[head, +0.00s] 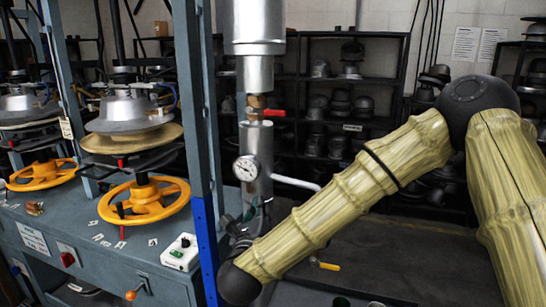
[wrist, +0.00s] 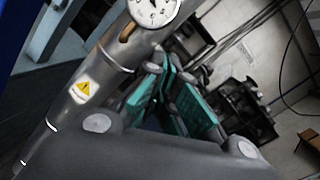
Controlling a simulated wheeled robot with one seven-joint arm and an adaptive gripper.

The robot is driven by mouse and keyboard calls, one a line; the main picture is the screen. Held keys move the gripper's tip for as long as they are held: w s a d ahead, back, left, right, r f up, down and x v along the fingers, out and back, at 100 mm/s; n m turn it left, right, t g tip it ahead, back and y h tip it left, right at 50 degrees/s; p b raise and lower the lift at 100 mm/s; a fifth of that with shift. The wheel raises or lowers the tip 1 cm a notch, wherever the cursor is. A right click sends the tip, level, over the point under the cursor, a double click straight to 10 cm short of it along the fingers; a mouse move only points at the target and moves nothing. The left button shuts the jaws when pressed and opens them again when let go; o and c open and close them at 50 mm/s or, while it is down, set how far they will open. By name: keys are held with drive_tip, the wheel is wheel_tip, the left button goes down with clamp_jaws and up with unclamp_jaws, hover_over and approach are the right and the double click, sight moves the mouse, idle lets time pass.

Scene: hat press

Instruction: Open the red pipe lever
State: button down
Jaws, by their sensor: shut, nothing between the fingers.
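The red pipe lever (head: 274,113) sticks out to the right from a brass valve (head: 256,107) on the vertical silver pipe in the head view. I do not see the lever in the wrist view. My gripper (head: 250,213) is well below the lever, low beside the pipe and partly hard to make out against it. In the wrist view my gripper (wrist: 170,66) has teal-padded fingers that meet at the tips, shut and empty. The pipe and a dial gauge (wrist: 153,10) are to the left of the fingers there.
The gauge (head: 246,168) sits on the pipe below the valve, and a white-tipped bar (head: 296,183) juts right. A blue-grey post (head: 200,130) stands left of the pipe, by presses with yellow handwheels (head: 146,202). Dark shelves (head: 345,100) stand behind. Space right of the lever looks clear.

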sight(269, 112)
wheel_tip(269, 112, up, 11)
drive_tip(key=s+m+t+h, duration=0.1)
drive_tip(key=m+h, duration=0.3)
drive_tip(key=m, duration=0.3)
drive_tip(key=w+d+r+p, duration=0.3)
drive_tip(key=w+r+p, duration=0.3)
drive_tip(key=w, duration=0.3)
drive_tip(key=shift+r+p, duration=0.35)
drive_tip(key=shift+r, duration=0.05)
drive_tip(key=shift+w+d, duration=0.1)
drive_tip(key=shift+w, duration=0.05)
